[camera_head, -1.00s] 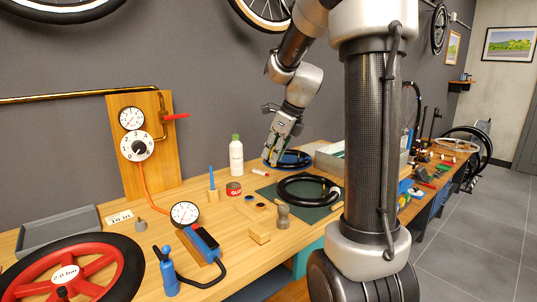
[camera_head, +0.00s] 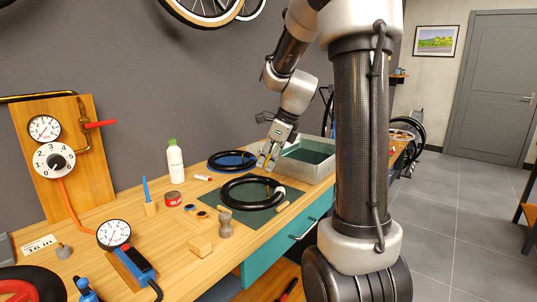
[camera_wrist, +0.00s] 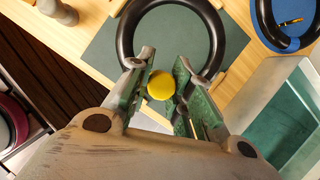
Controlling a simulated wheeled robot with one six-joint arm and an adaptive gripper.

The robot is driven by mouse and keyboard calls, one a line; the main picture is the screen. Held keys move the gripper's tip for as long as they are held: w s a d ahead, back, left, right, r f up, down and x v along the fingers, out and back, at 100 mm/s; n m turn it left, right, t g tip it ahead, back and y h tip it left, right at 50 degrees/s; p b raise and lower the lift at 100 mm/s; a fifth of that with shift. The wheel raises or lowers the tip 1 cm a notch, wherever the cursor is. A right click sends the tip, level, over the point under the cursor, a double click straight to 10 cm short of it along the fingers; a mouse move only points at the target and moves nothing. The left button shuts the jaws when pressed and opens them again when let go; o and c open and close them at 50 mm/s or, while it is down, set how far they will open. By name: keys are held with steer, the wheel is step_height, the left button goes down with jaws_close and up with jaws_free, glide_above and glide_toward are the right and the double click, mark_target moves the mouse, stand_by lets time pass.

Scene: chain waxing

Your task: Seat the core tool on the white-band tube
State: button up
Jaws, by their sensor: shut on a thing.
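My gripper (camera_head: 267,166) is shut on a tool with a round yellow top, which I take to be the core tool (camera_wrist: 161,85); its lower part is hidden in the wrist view. A black tube (camera_head: 224,190) lies in a ring on the green mat (camera_head: 250,218), with a pale band at its right side in the head view. My gripper is above that right side, apart from the ring as far as I can see. The same tube shows in the wrist view (camera_wrist: 126,35), its near part hidden behind my fingers. Its valve is not clear.
A second black tube (camera_head: 215,163) lies on a blue mat behind. A grey bin (camera_head: 300,170) with a green inside stands close on the right. A dark grey peg-shaped piece (camera_head: 225,225) and a wooden block (camera_head: 201,247) stand in front of the green mat.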

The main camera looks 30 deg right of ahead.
steer(key=shift+f, duration=1.85)
steer(key=shift+f, duration=1.05)
steer(key=o, duration=1)
steer(key=v, duration=1.2)
